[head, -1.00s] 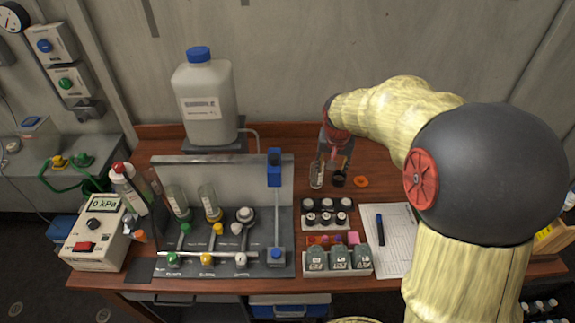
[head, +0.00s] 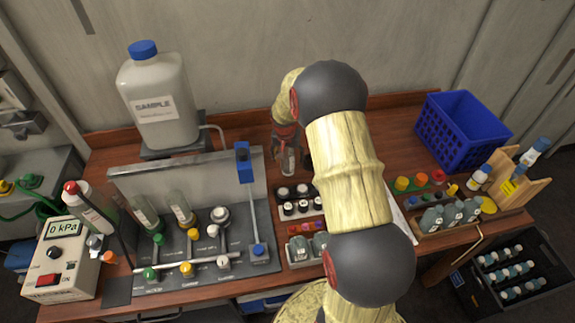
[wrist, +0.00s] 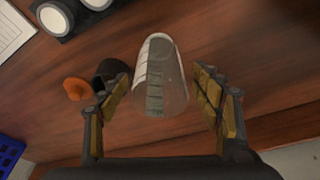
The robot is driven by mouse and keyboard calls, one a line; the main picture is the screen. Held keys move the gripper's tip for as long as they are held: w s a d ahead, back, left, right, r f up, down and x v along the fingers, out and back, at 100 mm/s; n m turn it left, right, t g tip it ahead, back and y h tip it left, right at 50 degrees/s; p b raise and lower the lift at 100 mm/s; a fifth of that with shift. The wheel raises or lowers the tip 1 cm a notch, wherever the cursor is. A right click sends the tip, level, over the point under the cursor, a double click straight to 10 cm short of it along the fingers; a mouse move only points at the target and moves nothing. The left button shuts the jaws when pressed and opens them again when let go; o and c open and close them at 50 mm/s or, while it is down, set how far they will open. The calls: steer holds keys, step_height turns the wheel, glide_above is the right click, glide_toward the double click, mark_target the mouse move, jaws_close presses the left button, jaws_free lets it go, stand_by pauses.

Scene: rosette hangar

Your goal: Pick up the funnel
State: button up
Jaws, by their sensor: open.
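My gripper (wrist: 162,110) is open, its two fingers on either side of a clear vessel (wrist: 160,75) with pale markings, gaps on both sides. In the head view the clear vessel (head: 288,164) stands on the bench just below my gripper (head: 286,142). I see no certain funnel. A small orange piece (wrist: 77,88), round with a short stub, lies left of the fingers in the wrist view; I cannot tell if it is the funnel. A dark cup (wrist: 108,72) sits between it and the vessel, close to the left finger.
Capped vials (head: 298,198) stand in front of the vessel. The valve panel (head: 180,240) and sample jug (head: 160,100) are at left. A blue basket (head: 462,128) and orange and green caps (head: 410,182) are at right. Bare wood lies behind the caps.

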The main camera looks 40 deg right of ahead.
steer(key=x, duration=0.3)
steer(key=shift+s, duration=0.1)
steer(key=shift+r, duration=0.1)
steer(key=shift+c, duration=0.2)
steer(key=c, duration=1.1)
steer(key=shift+c, duration=0.7)
